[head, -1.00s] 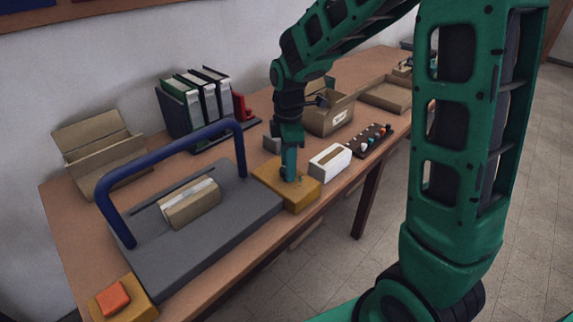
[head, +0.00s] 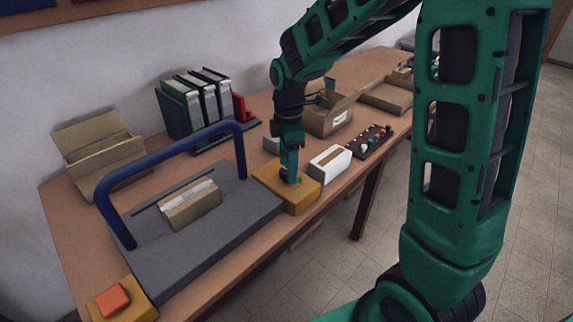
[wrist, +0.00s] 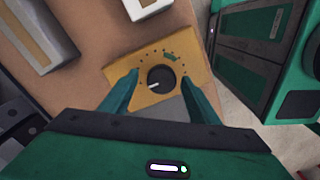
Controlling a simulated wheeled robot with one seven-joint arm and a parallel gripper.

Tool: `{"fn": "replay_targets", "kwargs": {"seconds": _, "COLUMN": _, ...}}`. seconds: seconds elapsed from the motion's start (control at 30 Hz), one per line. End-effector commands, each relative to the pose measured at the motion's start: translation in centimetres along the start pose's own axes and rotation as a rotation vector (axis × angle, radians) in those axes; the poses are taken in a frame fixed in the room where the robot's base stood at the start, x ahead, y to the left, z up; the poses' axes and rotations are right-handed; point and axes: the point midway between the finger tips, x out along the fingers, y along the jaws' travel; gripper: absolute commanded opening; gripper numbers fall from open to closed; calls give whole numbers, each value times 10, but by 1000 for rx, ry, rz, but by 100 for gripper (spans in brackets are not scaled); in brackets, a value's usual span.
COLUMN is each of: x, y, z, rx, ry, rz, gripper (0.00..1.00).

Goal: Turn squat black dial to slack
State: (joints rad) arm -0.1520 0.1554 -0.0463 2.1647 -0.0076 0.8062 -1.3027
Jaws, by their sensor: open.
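The squat black dial (wrist: 161,79) sits on a yellow block in the wrist view. Its white pointer line runs toward the lower left. Dots ring the dial, with a green arc mark at its upper right. The yellow block (head: 302,199) stands near the table's front edge in the head view, where my gripper hides the dial. My gripper (wrist: 160,76) is open, with one finger on each side of the dial and a gap visible on both sides. In the head view my gripper (head: 291,178) points down over the block.
A white box (head: 329,164) stands just right of the block, with a dark strip of coloured knobs (head: 369,142) beyond. A grey machine with a blue handle (head: 170,157) stands to the left. An open carton (head: 331,118) and binders (head: 203,103) are behind.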

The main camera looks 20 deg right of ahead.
Motion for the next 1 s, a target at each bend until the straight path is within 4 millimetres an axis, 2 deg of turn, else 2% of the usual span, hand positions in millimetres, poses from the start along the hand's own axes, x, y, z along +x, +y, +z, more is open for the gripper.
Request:
{"fn": "replay_targets", "kwargs": {"seconds": 0.17, "x": -24, "y": 1, "z": 0, "rx": 0, "ry": 2, "rz": 4, "gripper": 55}}
{"fn": "replay_targets", "kwargs": {"seconds": 0.4, "x": -69, "y": 2, "z": 0, "rx": 0, "ry": 2, "rz": 6, "gripper": 55}}
{"fn": "replay_targets", "kwargs": {"seconds": 0.6, "x": -95, "y": 2, "z": 0, "rx": 1, "ry": 1, "rz": 4, "gripper": 55}}
{"fn": "replay_targets", "kwargs": {"seconds": 0.77, "x": -104, "y": 2, "z": 0, "rx": 1, "ry": 1, "rz": 3, "gripper": 55}}
{"fn": "replay_targets", "kwargs": {"seconds": 1.0, "x": -105, "y": 2, "z": 0, "rx": 1, "ry": 0, "rz": 2, "gripper": 55}}
